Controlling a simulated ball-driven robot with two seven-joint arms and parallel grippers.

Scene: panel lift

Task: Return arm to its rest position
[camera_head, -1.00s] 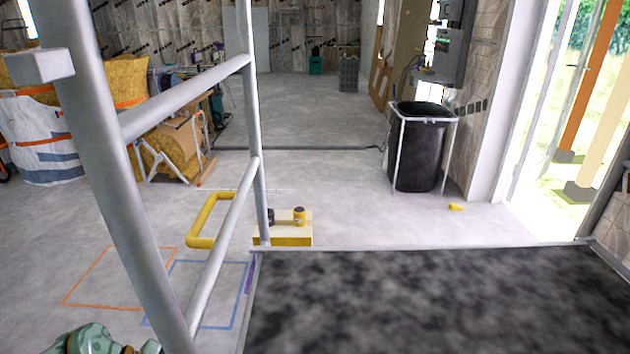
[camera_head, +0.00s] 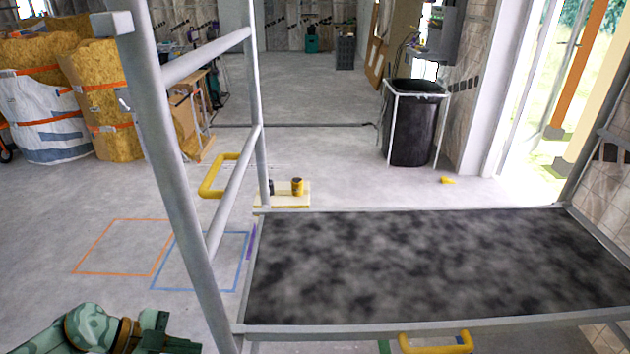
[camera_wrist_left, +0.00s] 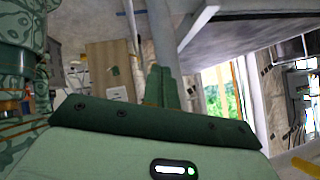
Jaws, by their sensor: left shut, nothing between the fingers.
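My left arm, patterned in green, comes in at the lower left of the head view, low beside the grey upright of the wheeled frame or platform. Its gripper (camera_head: 165,338) is at the bottom edge, left of that upright. In the left wrist view the green fingers (camera_wrist_left: 161,88) are together with nothing between them. A grey post and the dark underside of a panel show beyond them. My right gripper is in neither view.
A platform with a mottled black top (camera_head: 430,265) and grey rails (camera_head: 175,180) fills the lower right. Yellow handles (camera_head: 217,176) are on the frame. Orange (camera_head: 122,248) and blue floor outlines lie left of it. A black bin (camera_head: 412,125) stands behind. Open floor lies at left.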

